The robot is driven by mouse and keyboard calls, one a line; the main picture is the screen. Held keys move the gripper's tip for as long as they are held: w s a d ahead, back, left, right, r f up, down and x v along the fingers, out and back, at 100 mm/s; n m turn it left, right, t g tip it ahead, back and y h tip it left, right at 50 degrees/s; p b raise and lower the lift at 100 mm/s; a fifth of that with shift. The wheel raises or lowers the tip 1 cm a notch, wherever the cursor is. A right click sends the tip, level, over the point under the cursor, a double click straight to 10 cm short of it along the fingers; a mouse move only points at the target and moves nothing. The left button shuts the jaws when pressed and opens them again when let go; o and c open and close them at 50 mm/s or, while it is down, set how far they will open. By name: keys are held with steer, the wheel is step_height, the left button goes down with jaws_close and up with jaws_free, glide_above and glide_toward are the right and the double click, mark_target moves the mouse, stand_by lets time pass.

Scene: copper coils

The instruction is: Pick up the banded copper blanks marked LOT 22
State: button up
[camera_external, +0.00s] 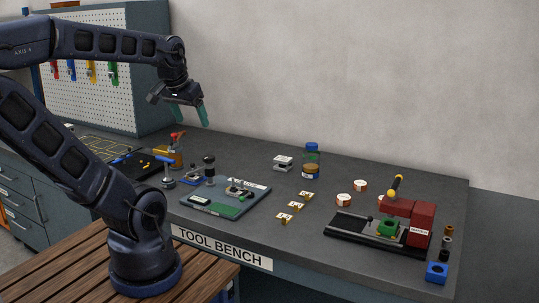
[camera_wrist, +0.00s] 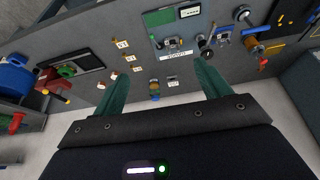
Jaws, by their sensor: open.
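My gripper (camera_external: 203,115) is raised above the back left of the bench, well clear of everything. Its teal fingers are apart and empty, and they also show in the wrist view (camera_wrist: 162,78). I cannot read LOT 22 on anything. Small copper-gold pieces with pale labels (camera_external: 295,206) lie in a diagonal row mid-bench; they show in the wrist view too (camera_wrist: 126,56). Round white-topped pieces with copper-coloured sides (camera_external: 344,200) lie to their right. A silver-white block (camera_external: 283,163) sits farther back. I cannot tell which of these are the blanks.
A blue-lidded jar (camera_external: 312,150) stands at the back. A grey-green board with fixtures (camera_external: 226,207) lies left of the labelled pieces. A red press on a black base (camera_external: 410,222) and a blue block (camera_external: 437,272) are at right. The front middle of the bench is mostly bare.

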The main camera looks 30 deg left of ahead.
steer(key=w+d+r+m+g, duration=0.1)
steer(key=w+d+r+m, duration=0.1)
steer(key=w, duration=0.6)
steer(key=w+d+r+m, duration=0.2)
steer(key=w+r, duration=0.1)
steer(key=w, duration=0.6)
steer(key=m+g, duration=0.4)
steer(key=m, duration=0.7)
glide_above(361, 183)
step_height(361, 183, down, 29)
step_height(361, 183, down, 11)
steer(key=shift+a+r, duration=0.1)
steer(key=shift+c, duration=0.3)
steer(key=c, duration=1.1)
